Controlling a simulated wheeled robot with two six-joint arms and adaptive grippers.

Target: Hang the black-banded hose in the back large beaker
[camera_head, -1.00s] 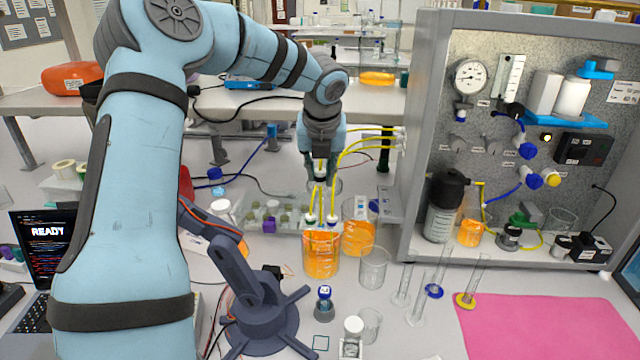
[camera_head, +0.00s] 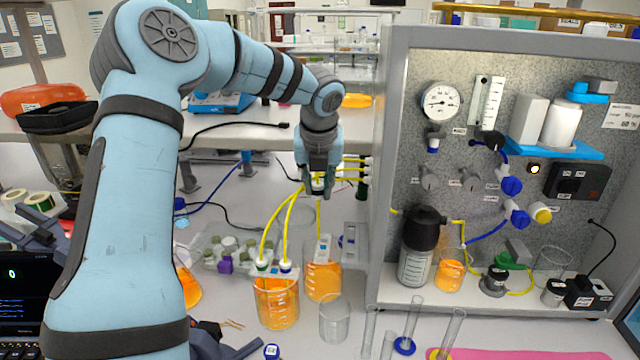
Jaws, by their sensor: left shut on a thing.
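My left gripper (camera_head: 318,190) points down and is shut on a yellow hose (camera_head: 318,212), high above the back large beaker (camera_head: 323,284). The held hose hangs almost straight below the jaws, its lower end near the white holder (camera_head: 323,247) on that beaker's rim. I cannot tell whether the end is inside. No black band is clear, as the jaws cover part of the hose. The back beaker holds orange liquid. Two other yellow hoses (camera_head: 272,222) curve down to the front large beaker (camera_head: 277,304), also with orange liquid. My right gripper is not in view.
An empty clear beaker (camera_head: 335,318) stands right of the front beaker. A tray of small vials (camera_head: 228,250) lies to the left. The rig panel (camera_head: 470,150) rises close on the right. Slim cylinders (camera_head: 412,318) stand at the front right.

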